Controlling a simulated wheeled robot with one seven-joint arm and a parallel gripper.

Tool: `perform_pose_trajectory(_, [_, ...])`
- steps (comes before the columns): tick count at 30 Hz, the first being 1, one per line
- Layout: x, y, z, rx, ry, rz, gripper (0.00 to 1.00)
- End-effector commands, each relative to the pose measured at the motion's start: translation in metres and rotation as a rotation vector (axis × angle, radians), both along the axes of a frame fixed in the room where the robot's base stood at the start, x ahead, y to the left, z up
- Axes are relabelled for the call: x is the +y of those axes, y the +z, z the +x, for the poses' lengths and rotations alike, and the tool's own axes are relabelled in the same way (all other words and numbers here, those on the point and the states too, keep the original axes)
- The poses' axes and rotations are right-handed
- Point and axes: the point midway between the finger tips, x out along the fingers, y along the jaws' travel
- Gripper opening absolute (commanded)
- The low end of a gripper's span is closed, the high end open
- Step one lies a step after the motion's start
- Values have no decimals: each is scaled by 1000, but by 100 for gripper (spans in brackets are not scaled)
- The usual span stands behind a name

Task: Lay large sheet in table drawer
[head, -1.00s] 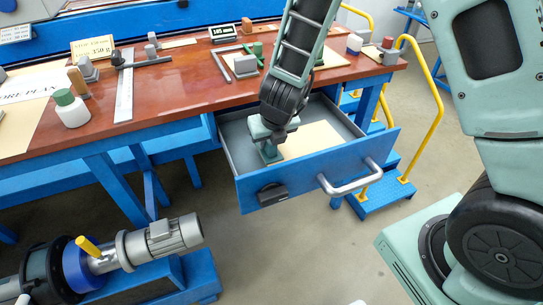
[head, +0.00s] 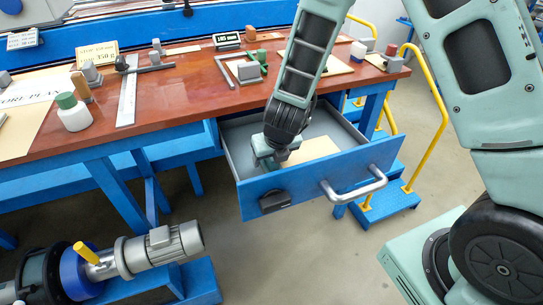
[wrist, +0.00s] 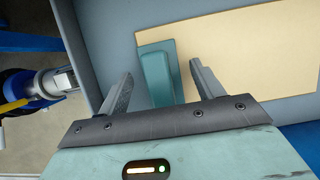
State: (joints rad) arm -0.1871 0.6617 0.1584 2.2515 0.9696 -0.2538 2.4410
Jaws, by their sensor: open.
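The large beige sheet (head: 315,148) lies in the open table drawer (head: 312,187); the wrist view also shows the sheet (wrist: 245,60) over the grey drawer floor (wrist: 200,14). A teal block (wrist: 157,66) sits at the sheet's left edge in the wrist view. I cannot tell whether it is fixed to the sheet. My gripper (head: 266,163) is down inside the drawer at its left side. In the wrist view my gripper (wrist: 161,78) is open, with one finger on each side of the block and gaps visible. Part of the sheet is hidden by the gripper.
The red tabletop (head: 180,95) above the drawer holds a ruler, a white bottle (head: 73,113) and several tools. A blue step with yellow rails (head: 385,207) stands right of the drawer. A motor (head: 160,250) is at the lower left. Floor is clear before the drawer.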

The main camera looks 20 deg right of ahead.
Motion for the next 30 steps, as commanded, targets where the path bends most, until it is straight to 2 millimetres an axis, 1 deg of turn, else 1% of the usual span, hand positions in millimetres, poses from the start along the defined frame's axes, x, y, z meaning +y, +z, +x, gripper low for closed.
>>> perform_pose_trajectory(5, [1,18,-5,-3,1,1,66])
perform_pose_trajectory(12, [1,67,-24,-5,1,1,66])
perform_pose_trajectory(15, [1,85,-32,-3,0,1,66])
perform_pose_trajectory(19, [0,102,-40,-2,1,1,66])
perform_pose_trajectory(24, [2,112,-45,-2,21,-1,66])
perform_pose_trajectory(26, [8,116,-48,-3,87,-6,66])
perform_pose_trajectory(29, [29,128,-58,-13,343,-32,66])
perform_pose_trajectory(30, [41,134,-65,-22,495,-50,66])
